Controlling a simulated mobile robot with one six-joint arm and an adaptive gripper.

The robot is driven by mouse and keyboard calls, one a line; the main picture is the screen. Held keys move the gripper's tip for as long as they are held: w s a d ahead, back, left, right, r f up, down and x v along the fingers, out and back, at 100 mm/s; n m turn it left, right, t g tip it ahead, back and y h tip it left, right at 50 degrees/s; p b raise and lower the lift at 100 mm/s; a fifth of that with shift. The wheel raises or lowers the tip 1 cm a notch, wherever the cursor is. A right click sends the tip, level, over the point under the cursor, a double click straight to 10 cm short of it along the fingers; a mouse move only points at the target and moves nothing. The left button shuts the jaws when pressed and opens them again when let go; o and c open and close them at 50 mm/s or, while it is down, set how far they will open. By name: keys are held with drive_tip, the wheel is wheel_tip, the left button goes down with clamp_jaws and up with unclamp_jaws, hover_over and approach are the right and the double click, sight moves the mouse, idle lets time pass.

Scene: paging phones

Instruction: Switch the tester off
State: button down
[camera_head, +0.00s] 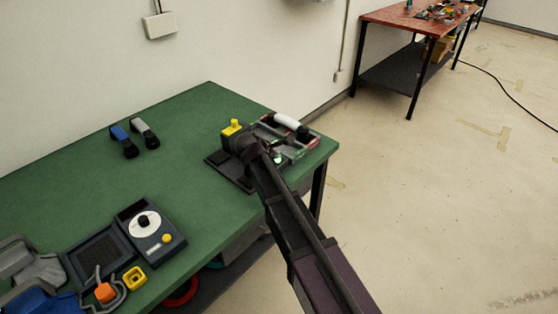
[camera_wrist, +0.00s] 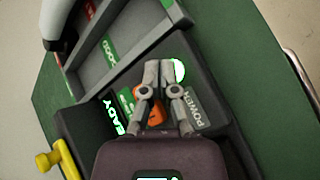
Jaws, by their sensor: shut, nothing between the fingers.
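The tester (camera_head: 228,169) is a dark grey unit at the right end of the green table. In the wrist view its sloped panel (camera_wrist: 217,108) carries a POWER label (camera_wrist: 196,110), a glowing green lamp (camera_wrist: 180,71) and a lit green READY sign (camera_wrist: 113,117). An orange part (camera_wrist: 155,117) of the panel shows between and behind my fingers; which way it is set is hidden. My gripper (camera_wrist: 158,70) is shut and empty, with its fingertips over the panel beside the lamp. I cannot tell if they touch it. In the head view my arm hides the fingers.
Two handsets (camera_head: 122,137) (camera_head: 144,131) and a dial unit (camera_head: 150,228) stand further left. The table's middle is clear.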

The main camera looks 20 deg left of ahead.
idle(0.6)
drive_tip(key=shift+r+p, duration=0.4)
drive_tip(key=shift+p, duration=0.05)
wheel_tip(320, 180, up, 6)
drive_tip(key=p, duration=0.6)
idle(0.3)
idle(0.5)
drive_tip(key=shift+w+d, duration=0.1)
drive_tip(key=shift+d, duration=0.15)
drive_tip(key=s+d+f+m+g+p, duration=0.1)
drive_tip(key=s+d+m+g, duration=0.3)
drive_tip(key=d, duration=0.8)
drive_tip(key=s+d+m+g+p, duration=0.1)
drive_tip(key=d+m, duration=0.6)
drive_tip(key=d, duration=0.4)
drive_tip(key=s+d+f+m+g+p, duration=0.1)
drive_tip(key=s+d+m+g, duration=0.3)
drive_tip(key=d, duration=0.8)
drive_tip(key=s+d+m+y+p, duration=0.1)
drive_tip(key=s+d+m+y, duration=0.1)
drive_tip(key=s+d+m, duration=0.5)
drive_tip(key=shift+s+d+r+m+y, duration=0.2)
drive_tip(key=shift+s+d+m+y, duration=0.15)
drive_tip(key=shift+d+m, duration=0.5)
